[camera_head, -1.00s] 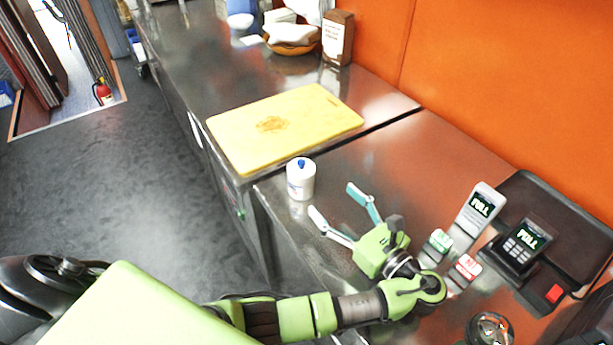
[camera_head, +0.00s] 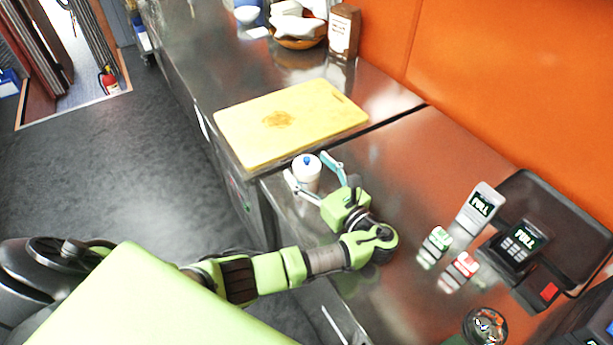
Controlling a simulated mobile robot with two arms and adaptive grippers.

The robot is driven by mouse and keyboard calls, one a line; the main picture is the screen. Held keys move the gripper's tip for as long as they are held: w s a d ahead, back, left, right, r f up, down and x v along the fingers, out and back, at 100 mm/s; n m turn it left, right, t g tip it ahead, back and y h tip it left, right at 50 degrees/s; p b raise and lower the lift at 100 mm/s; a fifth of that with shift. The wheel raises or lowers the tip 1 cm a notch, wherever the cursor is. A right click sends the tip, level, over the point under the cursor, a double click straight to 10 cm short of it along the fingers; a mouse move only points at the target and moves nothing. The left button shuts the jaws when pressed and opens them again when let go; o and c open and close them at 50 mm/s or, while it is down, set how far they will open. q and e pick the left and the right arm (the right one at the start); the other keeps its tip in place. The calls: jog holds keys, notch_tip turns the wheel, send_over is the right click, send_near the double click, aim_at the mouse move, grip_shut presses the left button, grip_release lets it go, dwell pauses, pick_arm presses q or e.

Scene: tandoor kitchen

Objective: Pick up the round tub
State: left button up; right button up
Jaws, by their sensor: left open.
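The round tub (camera_head: 307,177) is a white cylinder with a blue knob on its lid. It stands upright on the steel counter (camera_head: 403,180), near the counter's left edge and the yellow board. My left gripper (camera_head: 308,172) is open, with one finger on the left side of the tub and the other on its right side. I cannot tell whether the fingers touch it. The right gripper is not in view.
A yellow cutting board (camera_head: 291,124) lies just behind the tub. Card terminals (camera_head: 517,243), a black tray (camera_head: 560,225) and small red and green labelled items (camera_head: 459,271) are at the right. A brown carton (camera_head: 344,30) and a bowl (camera_head: 299,42) stand at the back.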

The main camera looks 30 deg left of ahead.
pick_arm(q)
jog(key=shift+d, duration=0.1)
jog(key=c, duration=1.4)
jog(key=shift+r, duration=0.15)
jog(key=shift+r, duration=0.55)
jog(key=s+d+r, duration=0.2)
jog(key=s+r, duration=0.1)
jog(key=s, duration=0.1)
jog(key=s+d+r, duration=0.2)
jog(key=s+r, duration=0.2)
jog(key=s+d+r, duration=0.2)
jog(key=s+r, duration=0.2)
jog(key=shift+s+d+r+b, duration=0.15)
jog(key=shift+d+r+b, duration=0.15)
jog(key=shift+d, duration=0.1)
